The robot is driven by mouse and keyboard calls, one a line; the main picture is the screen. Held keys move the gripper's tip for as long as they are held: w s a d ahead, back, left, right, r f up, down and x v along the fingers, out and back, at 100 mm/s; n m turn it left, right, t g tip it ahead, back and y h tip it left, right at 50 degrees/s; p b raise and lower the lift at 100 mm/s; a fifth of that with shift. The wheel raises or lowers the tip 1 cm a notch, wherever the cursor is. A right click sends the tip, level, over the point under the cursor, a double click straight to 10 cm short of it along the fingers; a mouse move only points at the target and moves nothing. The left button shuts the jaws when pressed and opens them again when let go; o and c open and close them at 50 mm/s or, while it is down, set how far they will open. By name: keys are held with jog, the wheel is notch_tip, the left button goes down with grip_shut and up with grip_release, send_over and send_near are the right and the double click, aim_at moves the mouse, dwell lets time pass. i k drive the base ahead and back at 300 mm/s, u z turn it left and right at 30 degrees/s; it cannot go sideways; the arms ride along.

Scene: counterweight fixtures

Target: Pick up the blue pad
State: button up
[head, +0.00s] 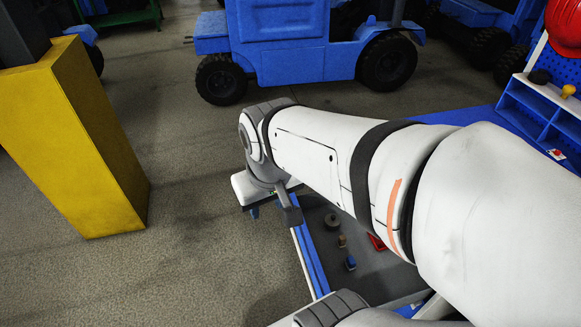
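My gripper (256,207) hangs at the end of my white arm, past the left edge of the workbench (303,262). Its fingers are mostly hidden under its white body, and a small bit of blue shows below it. I cannot tell whether that blue is part of the fingers or something held. A small blue piece (350,263) stands on the dark bench top, apart from the gripper and to its lower right. I cannot tell for sure whether it is the blue pad.
A small tan piece (342,240), a dark round piece (332,221) and a red item (376,242) sit near the blue piece. My arm hides much of the bench. A blue rack (540,112) stands right, a yellow pillar (75,140) left, a blue vehicle (290,45) behind.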

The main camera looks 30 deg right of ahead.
aim_at(350, 263)
jog(key=u, duration=0.05)
jog(key=k, duration=1.2)
jog(key=z, duration=0.5)
jog(key=i, duration=1)
